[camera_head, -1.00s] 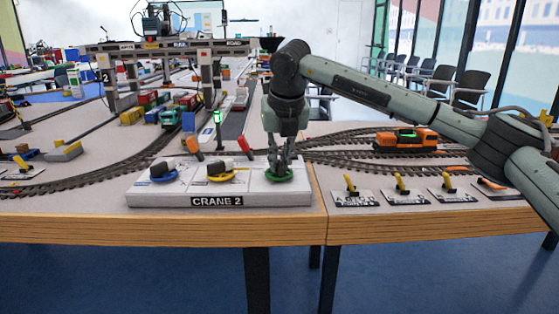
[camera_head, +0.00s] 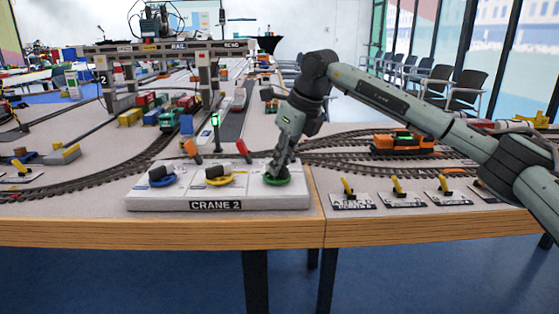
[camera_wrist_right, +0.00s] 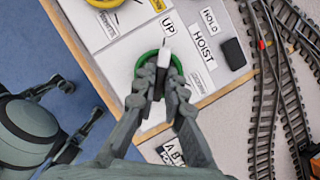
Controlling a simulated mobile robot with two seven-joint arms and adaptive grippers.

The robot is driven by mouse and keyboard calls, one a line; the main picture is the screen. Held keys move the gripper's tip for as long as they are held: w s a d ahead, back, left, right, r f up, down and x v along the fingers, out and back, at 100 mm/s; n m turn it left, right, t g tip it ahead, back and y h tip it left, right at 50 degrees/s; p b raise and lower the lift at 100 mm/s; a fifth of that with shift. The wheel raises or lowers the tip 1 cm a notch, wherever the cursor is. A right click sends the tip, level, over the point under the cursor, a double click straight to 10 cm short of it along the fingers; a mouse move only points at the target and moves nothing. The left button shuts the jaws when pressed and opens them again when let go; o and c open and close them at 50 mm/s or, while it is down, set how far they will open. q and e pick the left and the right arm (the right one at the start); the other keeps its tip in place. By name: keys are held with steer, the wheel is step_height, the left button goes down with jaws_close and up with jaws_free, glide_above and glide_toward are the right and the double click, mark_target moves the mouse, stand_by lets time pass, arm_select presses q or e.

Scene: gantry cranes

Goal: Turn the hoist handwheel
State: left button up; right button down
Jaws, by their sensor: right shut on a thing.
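The hoist handwheel is the green wheel (camera_head: 291,181) at the right end of the white CRANE 2 panel (camera_head: 138,196). In the right wrist view the green rim (camera_wrist_right: 148,58) shows beside the printed words UP and HOIST. My right gripper (camera_head: 277,171) comes down onto the wheel at a slant, shut on its grip. In the wrist view its fingers (camera_wrist_right: 160,76) close around a black-and-white bar at the wheel's middle, and they hide part of the wheel.
A blue wheel (camera_head: 164,182) and a yellow wheel (camera_head: 220,183) sit left on the same panel. Yellow switch levers (camera_head: 398,186) line the table's right front. The gantry crane (camera_head: 180,48) stands behind, left.

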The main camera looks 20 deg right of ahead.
steer(key=shift+n, duration=0.3)
steer(key=c, duration=1.6)
jaws_free()
steer(key=shift+r, duration=0.1)
steer(key=v, duration=1.2)
steer(key=shift+d, duration=0.15)
